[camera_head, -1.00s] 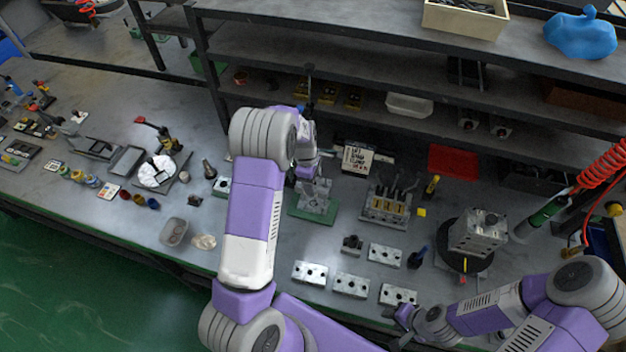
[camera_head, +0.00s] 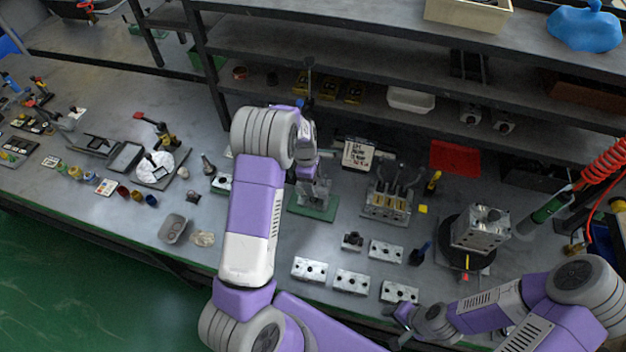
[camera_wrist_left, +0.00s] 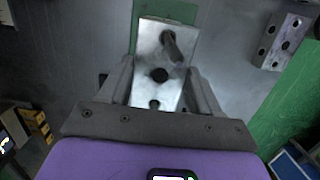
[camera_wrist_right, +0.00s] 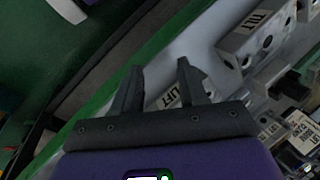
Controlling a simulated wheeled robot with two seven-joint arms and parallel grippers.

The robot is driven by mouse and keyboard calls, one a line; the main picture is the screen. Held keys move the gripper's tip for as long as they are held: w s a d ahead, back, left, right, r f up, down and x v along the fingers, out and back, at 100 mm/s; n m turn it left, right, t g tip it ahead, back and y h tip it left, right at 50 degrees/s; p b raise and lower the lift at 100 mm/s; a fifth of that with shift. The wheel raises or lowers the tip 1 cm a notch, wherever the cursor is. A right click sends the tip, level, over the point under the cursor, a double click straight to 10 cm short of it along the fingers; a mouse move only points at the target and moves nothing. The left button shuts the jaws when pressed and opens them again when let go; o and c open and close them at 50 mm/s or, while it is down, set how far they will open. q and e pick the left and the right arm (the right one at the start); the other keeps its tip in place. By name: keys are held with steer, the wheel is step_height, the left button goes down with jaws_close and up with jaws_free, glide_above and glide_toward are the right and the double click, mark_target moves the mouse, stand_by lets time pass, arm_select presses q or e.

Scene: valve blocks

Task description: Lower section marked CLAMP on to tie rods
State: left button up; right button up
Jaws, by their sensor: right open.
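My left gripper (camera_wrist_left: 160,90) has its fingers closed on either side of a silver metal block (camera_wrist_left: 150,68) with dark holes. A dark pin-like part shows at the block's upper hole; I cannot tell whether it passes through. In the head view this gripper (camera_head: 311,176) is over a green plate (camera_head: 318,213), with the block low above or on it. The arm hides much of this spot. No CLAMP marking is readable on the held block, and tie rods are not clearly visible. My right gripper (camera_wrist_right: 155,88) is open and empty, near the table's front edge in the head view (camera_head: 402,318).
Several loose metal blocks (camera_head: 350,281) lie right of the green plate. A larger block (camera_head: 481,229) sits on a dark round stand. In the right wrist view, blocks carry TILT (camera_wrist_right: 258,20) and LIFT labels.

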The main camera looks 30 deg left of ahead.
arm_select(q)
steer(key=o, duration=0.5)
steer(key=shift+s+a+r, duration=0.1)
steer(key=shift+a+r, duration=0.1)
steer(key=shift+r, duration=1.05)
steer(key=shift+a+r, duration=0.15)
steer(key=shift+r, duration=1.1)
steer(key=shift+s+a+r, duration=0.1)
steer(key=shift+a+r, duration=0.1)
steer(key=shift+r, duration=1.05)
arm_select(e)
steer(key=shift+r, duration=0.2)
arm_select(q)
steer(key=shift+w, duration=0.1)
steer(key=shift+r+p, duration=0.15)
steer(key=shift+p, duration=0.15)
arm_select(e)
steer(key=shift+r, duration=0.1)
